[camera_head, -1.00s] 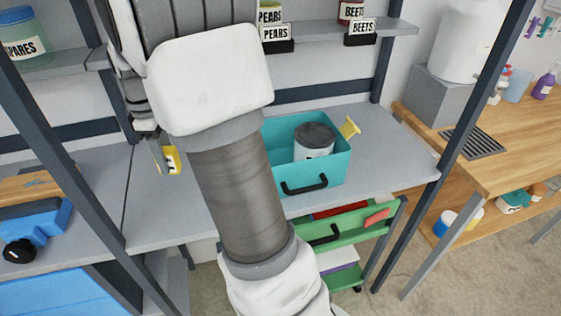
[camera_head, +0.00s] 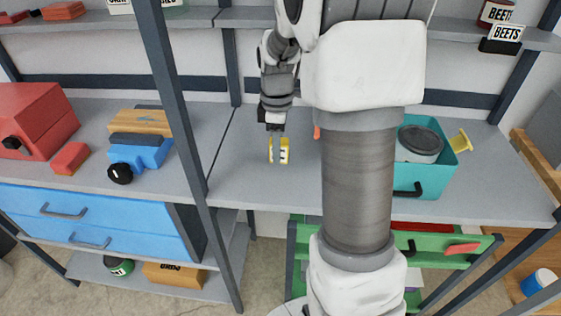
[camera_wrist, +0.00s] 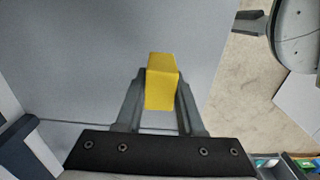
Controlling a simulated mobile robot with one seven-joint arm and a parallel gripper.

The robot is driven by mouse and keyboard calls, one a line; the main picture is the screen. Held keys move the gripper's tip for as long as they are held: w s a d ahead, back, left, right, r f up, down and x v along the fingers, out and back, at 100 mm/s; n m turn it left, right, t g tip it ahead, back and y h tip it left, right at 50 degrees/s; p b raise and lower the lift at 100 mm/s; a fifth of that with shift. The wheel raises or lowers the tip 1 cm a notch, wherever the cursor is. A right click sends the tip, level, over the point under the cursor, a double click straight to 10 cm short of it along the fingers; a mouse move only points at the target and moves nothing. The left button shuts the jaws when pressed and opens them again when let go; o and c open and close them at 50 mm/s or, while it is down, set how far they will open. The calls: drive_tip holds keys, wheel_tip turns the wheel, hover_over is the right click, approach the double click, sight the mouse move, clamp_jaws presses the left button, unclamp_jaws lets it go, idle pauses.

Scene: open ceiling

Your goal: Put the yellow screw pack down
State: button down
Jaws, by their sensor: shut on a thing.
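The yellow screw pack (camera_head: 285,151) is a small yellow block with a pale, dark-marked label. My gripper (camera_head: 277,150) is shut on it and points down over the grey shelf (camera_head: 240,180). In the wrist view the yellow screw pack (camera_wrist: 162,82) sits between the two fingers of my gripper (camera_wrist: 160,100), with its end sticking out past the tips. The grey shelf (camera_wrist: 110,50) shows beyond it. I cannot tell whether the pack touches the surface.
A teal bin (camera_head: 435,180) holding a can (camera_head: 418,145) stands to the right, partly behind my arm. A dark post (camera_head: 180,120) rises on the left, with a blue vise-like tool (camera_head: 140,155) beyond it. The shelf around the gripper is mostly clear.

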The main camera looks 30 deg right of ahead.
wheel_tip(320, 180, down, 4)
drive_tip(key=shift+f+b, duration=0.2)
drive_tip(key=shift+b, duration=0.1)
drive_tip(key=shift+f, duration=0.15)
drive_tip(key=c, duration=0.5)
unclamp_jaws()
